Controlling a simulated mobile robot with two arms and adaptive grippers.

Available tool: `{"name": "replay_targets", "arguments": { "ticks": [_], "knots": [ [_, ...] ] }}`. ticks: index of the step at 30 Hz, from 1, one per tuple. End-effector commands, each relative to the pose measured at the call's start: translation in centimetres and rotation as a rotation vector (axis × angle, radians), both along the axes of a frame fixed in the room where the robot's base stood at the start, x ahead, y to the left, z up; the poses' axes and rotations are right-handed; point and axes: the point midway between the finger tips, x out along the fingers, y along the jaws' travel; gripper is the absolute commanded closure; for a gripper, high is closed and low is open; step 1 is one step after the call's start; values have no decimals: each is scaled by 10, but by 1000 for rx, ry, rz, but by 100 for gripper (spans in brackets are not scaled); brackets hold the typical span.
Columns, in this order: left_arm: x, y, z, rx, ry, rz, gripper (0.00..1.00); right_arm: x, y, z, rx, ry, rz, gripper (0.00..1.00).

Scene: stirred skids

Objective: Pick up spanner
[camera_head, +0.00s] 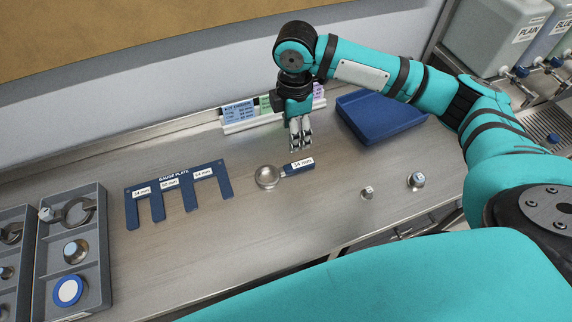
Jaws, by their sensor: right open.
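A round metal piece (267,177) lies on the steel bench near the middle. A blue handle (297,167) with a white millimetre label reaches right from it; I cannot tell whether this is the spanner. A dark metal ring-shaped tool (77,210) lies in the top compartment of the grey tray at the left, and it may be the spanner. My right gripper (300,148) points down, open and empty, just behind the blue handle and apart from it. My left gripper is not in view.
A blue gauge plate (175,177) with slots lies left of centre. A grey tray (104,255) holds round parts. A label rack (238,127) and a blue tray (385,112) stand behind. Two small metal parts (367,192) (416,181) stand at the right. The bench front is mostly clear.

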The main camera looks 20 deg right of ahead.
Motion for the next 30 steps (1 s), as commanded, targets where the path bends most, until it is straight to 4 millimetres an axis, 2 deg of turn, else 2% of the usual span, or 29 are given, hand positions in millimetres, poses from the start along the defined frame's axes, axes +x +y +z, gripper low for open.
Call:
{"name": "replay_targets", "arguments": {
  "ticks": [4, 10, 13, 18, 24, 30],
  "knots": [
    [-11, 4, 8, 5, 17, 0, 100, -1, 0, -33, -1, 4, -1, 44],
    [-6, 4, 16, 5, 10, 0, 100, -1, 0, -73, 0, 1, 0, 44],
    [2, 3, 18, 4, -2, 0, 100, 0, 1, -85, 2, -1, -1, 44],
    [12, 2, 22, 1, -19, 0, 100, 0, 0, -95, 2, -2, -1, 44],
    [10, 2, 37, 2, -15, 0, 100, 0, -2, -121, 0, 1, -1, 44],
    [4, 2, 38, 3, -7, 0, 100, 1, -1, -143, 2, -3, 0, 44]
  ]
}}
